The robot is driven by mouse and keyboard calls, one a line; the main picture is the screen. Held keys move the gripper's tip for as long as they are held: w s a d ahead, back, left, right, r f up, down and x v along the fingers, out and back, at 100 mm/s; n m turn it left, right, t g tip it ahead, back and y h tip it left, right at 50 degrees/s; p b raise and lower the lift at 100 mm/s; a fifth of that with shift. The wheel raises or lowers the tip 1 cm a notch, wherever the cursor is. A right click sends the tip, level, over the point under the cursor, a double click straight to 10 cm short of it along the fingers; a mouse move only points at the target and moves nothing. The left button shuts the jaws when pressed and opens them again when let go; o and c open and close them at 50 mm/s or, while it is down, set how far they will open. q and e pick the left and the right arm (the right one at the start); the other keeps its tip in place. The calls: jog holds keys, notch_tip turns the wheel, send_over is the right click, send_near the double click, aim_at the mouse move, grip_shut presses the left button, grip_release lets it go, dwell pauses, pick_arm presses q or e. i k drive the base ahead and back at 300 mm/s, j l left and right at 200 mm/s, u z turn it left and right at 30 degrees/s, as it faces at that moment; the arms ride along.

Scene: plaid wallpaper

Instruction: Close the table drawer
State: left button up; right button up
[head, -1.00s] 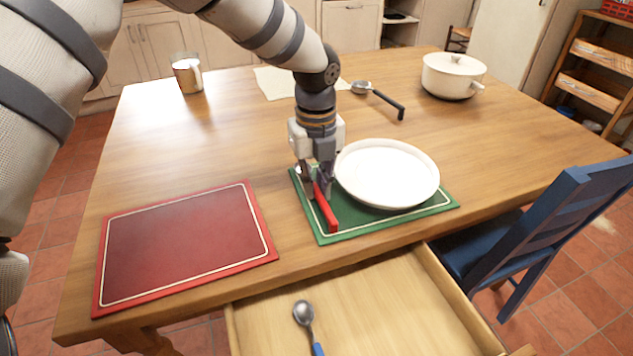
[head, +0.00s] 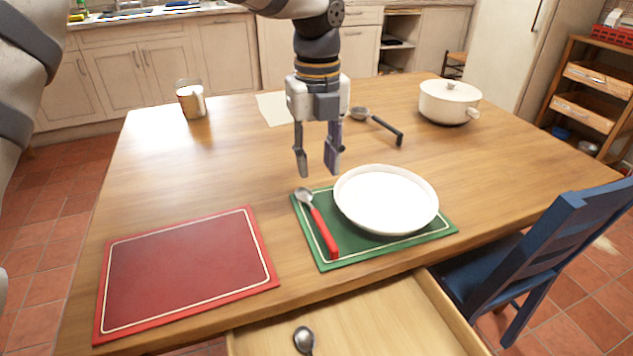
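The table drawer (head: 385,322) is pulled out at the front of the wooden table (head: 200,160); its front end is out of view. A spoon (head: 304,340) lies inside it, its handle cut off by the picture's lower edge. My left gripper (head: 317,174) is open and empty, pointing down above the table behind the green placemat (head: 331,258). A red-handled spoon (head: 321,228) lies on that placemat, left of the white plate (head: 386,198), apart from the fingers. My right gripper is not in view.
A red placemat (head: 185,270) lies at the front left. A metal mug (head: 191,100), a white pot (head: 449,101) and a black-handled ladle (head: 377,125) stand or lie farther back. A blue chair (head: 545,250) stands right of the drawer.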

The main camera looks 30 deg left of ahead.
aim_at(406, 314)
jog(key=k, duration=1)
